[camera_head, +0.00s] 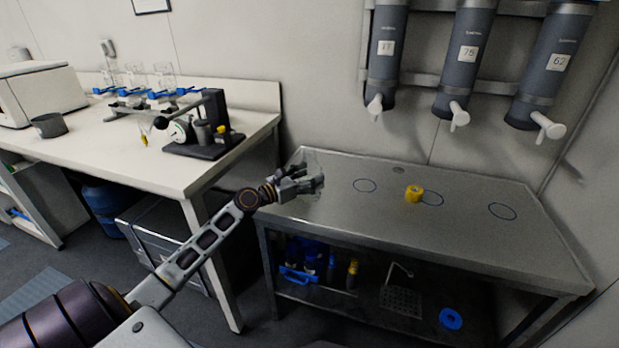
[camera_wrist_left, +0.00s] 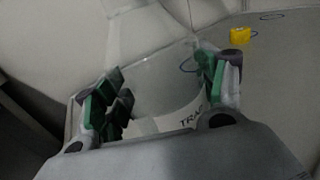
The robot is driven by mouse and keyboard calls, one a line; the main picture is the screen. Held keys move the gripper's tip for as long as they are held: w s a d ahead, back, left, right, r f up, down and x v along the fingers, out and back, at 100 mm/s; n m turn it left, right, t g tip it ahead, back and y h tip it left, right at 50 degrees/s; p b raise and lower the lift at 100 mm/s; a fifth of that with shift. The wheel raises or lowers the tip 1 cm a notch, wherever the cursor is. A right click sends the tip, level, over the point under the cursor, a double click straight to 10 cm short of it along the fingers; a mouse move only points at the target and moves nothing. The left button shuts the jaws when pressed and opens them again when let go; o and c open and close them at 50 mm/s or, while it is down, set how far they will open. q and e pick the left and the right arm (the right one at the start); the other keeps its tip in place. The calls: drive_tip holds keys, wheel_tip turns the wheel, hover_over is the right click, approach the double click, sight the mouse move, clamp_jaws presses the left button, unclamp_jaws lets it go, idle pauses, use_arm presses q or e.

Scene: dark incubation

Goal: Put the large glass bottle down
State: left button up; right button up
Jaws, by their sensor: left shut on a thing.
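The large glass bottle (camera_wrist_left: 165,80) is clear, with a pale label band that carries dark letters. In the left wrist view it stands between the fingers of my left gripper (camera_wrist_left: 158,95), which is shut on it. In the head view my left gripper (camera_head: 304,186) is over the left end of the grey metal table (camera_head: 450,228). The bottle (camera_head: 312,160) is faint there and partly hidden by the fingers. I cannot tell whether its base touches the table. My right gripper is not in view.
A white bench (camera_head: 150,160) with equipment stands at left. The table's right part is clear.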

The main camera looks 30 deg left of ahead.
use_arm(q)
drive_tip(key=o, duration=1.4)
drive_tip(key=shift+f, duration=0.1)
drive_tip(key=shift+o, duration=0.2)
